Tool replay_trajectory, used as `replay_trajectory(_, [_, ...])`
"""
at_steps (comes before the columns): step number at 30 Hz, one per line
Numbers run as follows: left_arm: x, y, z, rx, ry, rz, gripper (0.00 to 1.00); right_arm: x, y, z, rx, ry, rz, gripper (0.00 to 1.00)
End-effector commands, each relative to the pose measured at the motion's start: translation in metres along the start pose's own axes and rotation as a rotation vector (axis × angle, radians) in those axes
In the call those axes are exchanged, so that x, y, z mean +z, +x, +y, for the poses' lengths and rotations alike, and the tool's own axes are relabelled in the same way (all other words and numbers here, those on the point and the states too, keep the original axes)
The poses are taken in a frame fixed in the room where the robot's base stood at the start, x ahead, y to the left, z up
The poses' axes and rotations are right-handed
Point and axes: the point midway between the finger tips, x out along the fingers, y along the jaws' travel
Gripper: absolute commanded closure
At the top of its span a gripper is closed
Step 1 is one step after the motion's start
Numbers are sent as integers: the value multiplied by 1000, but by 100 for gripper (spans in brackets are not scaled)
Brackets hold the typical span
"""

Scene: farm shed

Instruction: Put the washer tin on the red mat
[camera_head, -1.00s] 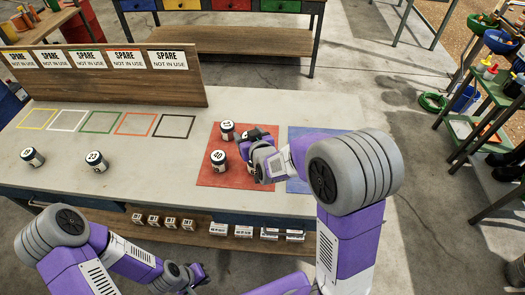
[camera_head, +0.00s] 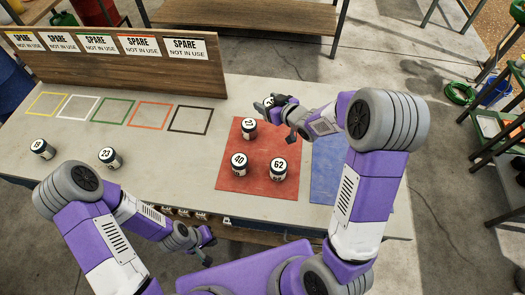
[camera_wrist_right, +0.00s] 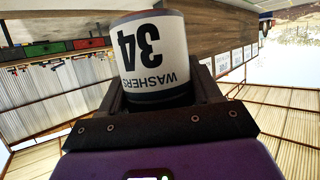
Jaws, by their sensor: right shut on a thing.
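My right gripper (camera_head: 275,106) is shut on a white tin with dark bands. In the right wrist view its label reads WASHERS 34 (camera_wrist_right: 152,55), upside down. In the head view the tin (camera_head: 268,101) shows partly beside the fingers, at the back edge of the red mat (camera_head: 228,180); its exact height is hard to tell. Three similar tins stand on the mat: 21 (camera_head: 249,129) at the back, 40 (camera_head: 239,164) at front left and 62 (camera_head: 279,169) at front right. My left gripper (camera_head: 208,248) is empty, its fingers apart, near the table's front edge.
A blue mat (camera_head: 326,175) lies right of the red one, partly behind my right arm. Tins 19 (camera_head: 43,149) and 23 (camera_head: 109,157) stand at left. Coloured outlines lie before a wooden board (camera_head: 110,75) with SPARE signs. The mat's back right looks free.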

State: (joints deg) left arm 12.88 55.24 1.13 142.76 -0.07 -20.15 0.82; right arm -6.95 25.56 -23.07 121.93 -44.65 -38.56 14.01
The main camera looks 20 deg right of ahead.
Motion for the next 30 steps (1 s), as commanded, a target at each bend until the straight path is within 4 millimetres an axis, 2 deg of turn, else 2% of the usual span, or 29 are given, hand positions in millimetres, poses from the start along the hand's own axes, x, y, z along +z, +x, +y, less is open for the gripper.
replay_trajectory(1, [0, -5, 2, 0, 0, 1, 100, 3, -3, 9, -27, -10, -2, 71])
replay_trajectory(3, [0, -8, 3, 0, 0, 1, 100, 10, -7, 15, -75, -29, -2, 71])
replay_trajectory(13, [0, -14, 5, 0, 0, 1, 100, 32, -22, 28, -207, -85, 0, 71])
replay_trajectory(21, [0, -2, 1, 0, 0, 1, 100, 77, -5, 28, -217, -88, -3, 71])
replay_trajectory(30, [-1, 3, -1, 0, 0, 1, 100, 101, 5, 28, -215, -90, 0, 71])
